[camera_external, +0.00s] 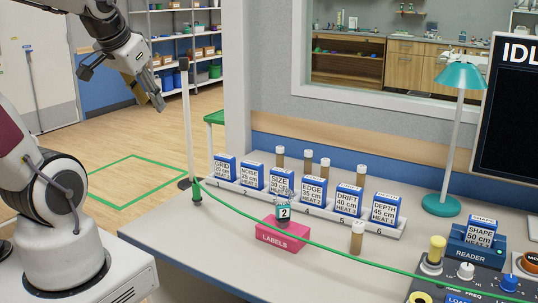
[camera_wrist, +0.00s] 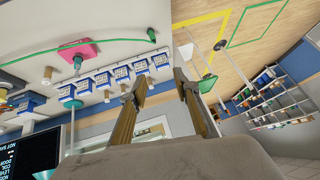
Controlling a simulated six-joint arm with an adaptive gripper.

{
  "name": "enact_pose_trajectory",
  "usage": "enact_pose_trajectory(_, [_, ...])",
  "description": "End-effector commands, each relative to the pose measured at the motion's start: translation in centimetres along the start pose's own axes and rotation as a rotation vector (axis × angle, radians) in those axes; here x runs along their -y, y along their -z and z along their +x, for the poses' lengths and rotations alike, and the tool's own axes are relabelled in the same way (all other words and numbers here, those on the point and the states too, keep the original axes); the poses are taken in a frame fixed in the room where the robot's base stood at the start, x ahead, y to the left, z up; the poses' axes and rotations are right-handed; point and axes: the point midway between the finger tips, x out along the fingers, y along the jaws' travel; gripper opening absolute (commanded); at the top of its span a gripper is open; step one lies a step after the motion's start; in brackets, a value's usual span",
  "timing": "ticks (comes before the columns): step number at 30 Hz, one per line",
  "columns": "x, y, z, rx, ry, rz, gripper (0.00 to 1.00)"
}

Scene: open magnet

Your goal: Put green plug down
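The green plug (camera_external: 196,192) stands upright at the left end of the table, at the end of a green cable (camera_external: 300,245). It also shows in the wrist view (camera_wrist: 152,36), apart from my fingers. My gripper (camera_external: 157,103) is in the air at the upper left, well above the plug and to its left, pointing down and to the right. In the wrist view, my gripper's two fingers (camera_wrist: 163,90) are spread with nothing between them, so it is open and empty.
A white pole (camera_external: 187,110) on a black base stands close to the plug. The cable runs across the table past the pink LABELS box (camera_external: 282,234). A row of labelled blue boxes (camera_external: 313,191) stands behind. A teal lamp (camera_external: 440,204) and control panel are at right.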

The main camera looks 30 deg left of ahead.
Motion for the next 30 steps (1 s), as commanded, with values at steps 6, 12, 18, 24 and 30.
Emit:
enact_pose_trajectory(6, [-3.8,-4.5,-2.8,0.059,-0.106,-0.033,0.31])
enact_pose_trajectory(12, [-5.6,-6.8,-4.1,0.095,-0.163,-0.044,0.31])
enact_pose_trajectory(18, [-5.9,-7.2,-4.3,0.103,-0.174,-0.046,0.31])
enact_pose_trajectory(24, [-5.9,-7.2,-4.3,0.103,-0.173,-0.046,0.31])
enact_pose_trajectory(30, [-5.9,-7.1,-4.3,0.102,-0.173,-0.046,0.31])
